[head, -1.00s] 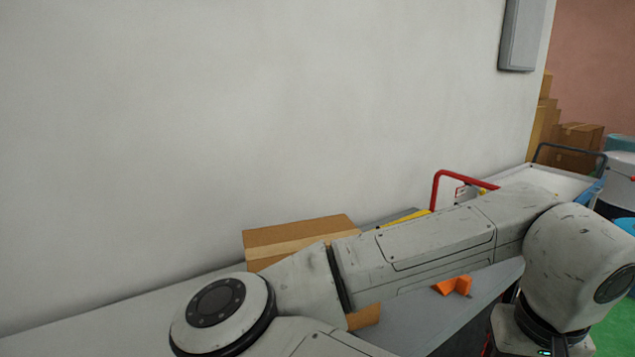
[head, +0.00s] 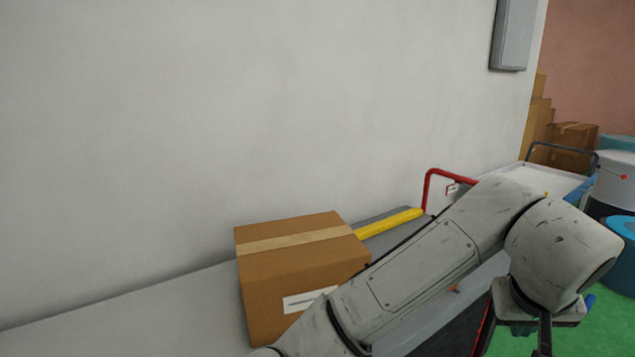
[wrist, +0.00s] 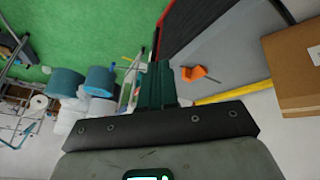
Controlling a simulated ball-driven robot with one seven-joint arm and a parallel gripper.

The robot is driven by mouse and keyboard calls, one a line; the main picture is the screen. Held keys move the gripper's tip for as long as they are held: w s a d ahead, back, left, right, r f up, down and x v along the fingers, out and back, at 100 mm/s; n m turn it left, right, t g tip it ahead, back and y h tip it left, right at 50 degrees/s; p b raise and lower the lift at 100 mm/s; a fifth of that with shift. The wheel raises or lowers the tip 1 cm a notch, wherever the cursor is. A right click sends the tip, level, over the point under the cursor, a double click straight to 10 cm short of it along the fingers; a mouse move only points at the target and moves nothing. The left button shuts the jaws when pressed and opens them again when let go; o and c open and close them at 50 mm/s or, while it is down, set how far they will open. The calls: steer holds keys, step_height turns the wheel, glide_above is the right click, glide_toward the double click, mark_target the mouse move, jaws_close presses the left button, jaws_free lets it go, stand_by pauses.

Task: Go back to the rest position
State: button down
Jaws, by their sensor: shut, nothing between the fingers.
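My gripper (wrist: 156,82) is shut and empty in the wrist view, its fingers together over the green floor beside the table edge. In the head view, my arm reaches across the table to the right, and the gripper (head: 543,338) hangs down past the table's right end, cut off by the bottom edge. It touches nothing that I can see.
A cardboard box (head: 295,275) stands on the grey table (head: 200,310) close to my arm, with a yellow bar (head: 390,223) behind. An orange piece (wrist: 198,73) lies on the table. A white cart (head: 548,180) and blue rolls (wrist: 100,80) stand beyond; green floor (wrist: 95,30) is open.

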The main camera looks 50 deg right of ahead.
steer(key=w+d+n+t+h, duration=0.2)
steer(key=w+d+n+h, duration=0.25)
steer(key=w, duration=0.45)
steer(key=w+a+f+n+t+y, duration=0.25)
steer(key=w+a+f+n, duration=0.3)
steer(key=f, duration=0.35)
steer(key=s+a+f+n+g+y, duration=0.1)
steer(key=s+a+f, duration=0.4)
steer(key=a+f, duration=0.5)
steer(key=s+a+f+n+g+y, duration=0.1)
steer(key=s+a+f+g+y, duration=0.2)
steer(key=a+f, duration=0.7)
step_height(320, 180, down, 3)
steer(key=s+y, duration=0.2)
steer(key=y, duration=0.1)
steer(key=shift+s+a+r+y, duration=0.15)
steer(key=shift+y, duration=0.15)
